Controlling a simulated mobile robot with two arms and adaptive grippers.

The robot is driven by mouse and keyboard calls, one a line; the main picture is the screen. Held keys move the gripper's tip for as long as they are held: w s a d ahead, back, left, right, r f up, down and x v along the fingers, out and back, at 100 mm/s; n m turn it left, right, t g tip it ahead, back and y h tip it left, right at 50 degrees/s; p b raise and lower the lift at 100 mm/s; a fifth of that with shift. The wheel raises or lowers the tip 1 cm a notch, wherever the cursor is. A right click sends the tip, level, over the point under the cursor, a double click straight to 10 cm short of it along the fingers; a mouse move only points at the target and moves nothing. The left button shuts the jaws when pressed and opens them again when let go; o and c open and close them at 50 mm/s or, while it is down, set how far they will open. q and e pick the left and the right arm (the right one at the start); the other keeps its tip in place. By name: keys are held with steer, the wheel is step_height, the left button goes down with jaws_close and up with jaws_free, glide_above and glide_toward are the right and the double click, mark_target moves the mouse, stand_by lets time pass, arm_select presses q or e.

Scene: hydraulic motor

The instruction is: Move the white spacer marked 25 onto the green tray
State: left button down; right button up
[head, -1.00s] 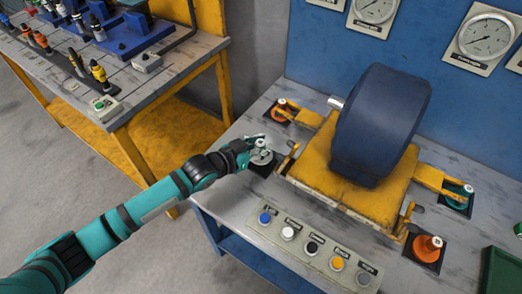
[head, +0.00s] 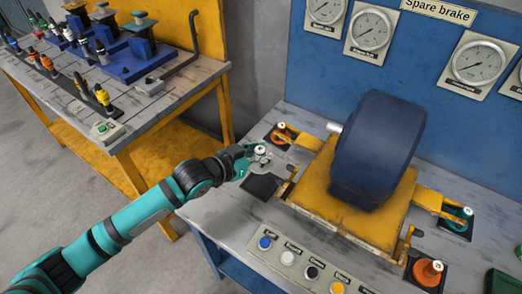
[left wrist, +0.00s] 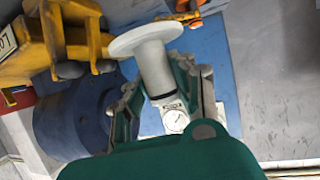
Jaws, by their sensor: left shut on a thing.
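My left gripper (head: 252,158) is shut on a white spacer (head: 262,153) and holds it above the workbench, left of the yellow brake mount. In the left wrist view the white spacer (left wrist: 152,62) shows its wide round flange and narrower stem between the two fingers of the left gripper (left wrist: 165,90). Its marking is too small to read. A bare black pad (head: 260,187) lies on the bench just below the gripper. A green tray (head: 500,283) shows only in part at the lower right edge. My right gripper is not in view.
The blue wheel (head: 378,150) on the yellow mount (head: 330,195) fills the bench middle. Orange (head: 430,271) and teal (head: 459,216) pieces stand on black pads at its right. A button panel (head: 310,262) lies in front. Another bench (head: 165,95) with tools stands left.

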arm_select(q)
steer(key=s+a+p, duration=0.6)
steer(key=s+a, duration=0.1)
steer(key=s, duration=0.4)
steer(key=s+a+p, duration=0.6)
steer(key=s+a, duration=0.1)
steer(key=s, duration=0.3)
steer(key=s+d+p, duration=0.4)
steer(key=s+d, duration=0.5)
steer(key=d, duration=0.2)
steer(key=shift+s+d, duration=0.25)
steer(key=shift+d, duration=0.15)
